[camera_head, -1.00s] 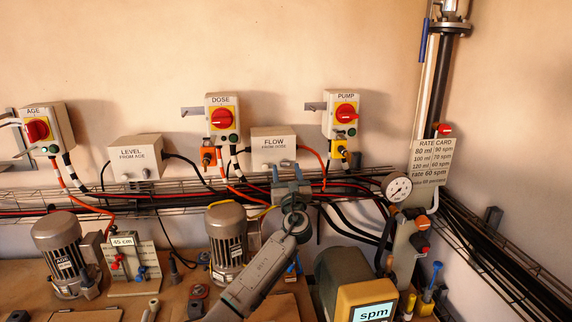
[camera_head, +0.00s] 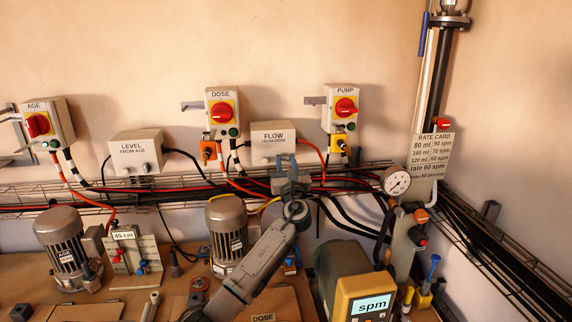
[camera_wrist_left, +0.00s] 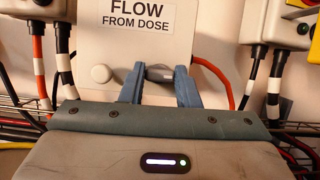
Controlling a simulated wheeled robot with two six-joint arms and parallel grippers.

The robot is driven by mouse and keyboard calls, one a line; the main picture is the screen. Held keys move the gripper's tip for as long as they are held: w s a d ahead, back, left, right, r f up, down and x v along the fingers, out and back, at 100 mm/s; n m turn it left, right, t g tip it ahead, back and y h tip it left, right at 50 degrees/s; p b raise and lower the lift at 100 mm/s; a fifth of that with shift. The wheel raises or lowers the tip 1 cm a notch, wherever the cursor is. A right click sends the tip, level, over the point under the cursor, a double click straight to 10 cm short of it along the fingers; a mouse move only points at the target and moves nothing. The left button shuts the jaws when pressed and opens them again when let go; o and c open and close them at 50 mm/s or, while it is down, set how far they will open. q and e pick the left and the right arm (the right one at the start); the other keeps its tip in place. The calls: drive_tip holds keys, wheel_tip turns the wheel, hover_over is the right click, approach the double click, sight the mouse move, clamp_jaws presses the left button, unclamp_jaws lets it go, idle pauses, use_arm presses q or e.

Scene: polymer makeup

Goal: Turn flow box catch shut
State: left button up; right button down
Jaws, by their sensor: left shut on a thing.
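The flow box (camera_head: 273,134) is a pale wall box labelled FLOW FROM DOSE, and it fills the upper middle of the left wrist view (camera_wrist_left: 136,45). Its catch (camera_wrist_left: 159,72) is a small dark grey lever on the box's lower front, lying about level. A pale round knob (camera_wrist_left: 101,73) sits to its left. My left gripper (camera_wrist_left: 160,76) has its two blue fingers on either side of the catch, shut on it. In the head view the left gripper (camera_head: 283,160) covers the box's lower edge and hides the catch. My right gripper is not in view.
The level box (camera_head: 136,145), DOSE switch box (camera_head: 222,112) and PUMP switch box (camera_head: 341,108) flank the flow box. Cables hang around them above a wire tray (camera_head: 100,198). A pressure gauge (camera_head: 395,181) stands to the right. Motors and a yellow-framed display (camera_head: 371,306) stand below.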

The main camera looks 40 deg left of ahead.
use_arm(q)
drive_tip(key=n+g+y+b, duration=0.1)
drive_tip(key=n+b, duration=0.2)
drive_tip(key=n+g+b, duration=0.2)
drive_tip(key=n+b, duration=0.1)
drive_tip(key=n, duration=0.1)
drive_tip(key=shift+w+d+f+y, duration=0.1)
drive_tip(key=shift+f+y, duration=0.1)
drive_tip(key=shift+y, duration=0.2)
drive_tip(key=n+g+b, duration=0.2)
drive_tip(key=n, duration=0.2)
drive_tip(key=n+g+b, duration=0.1)
drive_tip(key=n+b, duration=0.1)
drive_tip(key=n, duration=0.1)
drive_tip(key=shift+r+g, duration=0.15)
drive_tip(key=shift+g, duration=0.25)
drive_tip(key=n+g+b, duration=0.1)
drive_tip(key=n, duration=0.2)
drive_tip(key=shift+h+b, duration=0.35)
drive_tip(key=shift+h, duration=0.05)
drive_tip(key=n+b, duration=0.1)
drive_tip(key=n, duration=0.2)
drive_tip(key=shift+w+d+r+g+h, duration=0.1)
drive_tip(key=shift+g+h, duration=0.3)
drive_tip(key=shift+n, duration=0.8)
drive_tip(key=shift+b, duration=0.3)
drive_tip(key=shift+n+h, duration=0.3)
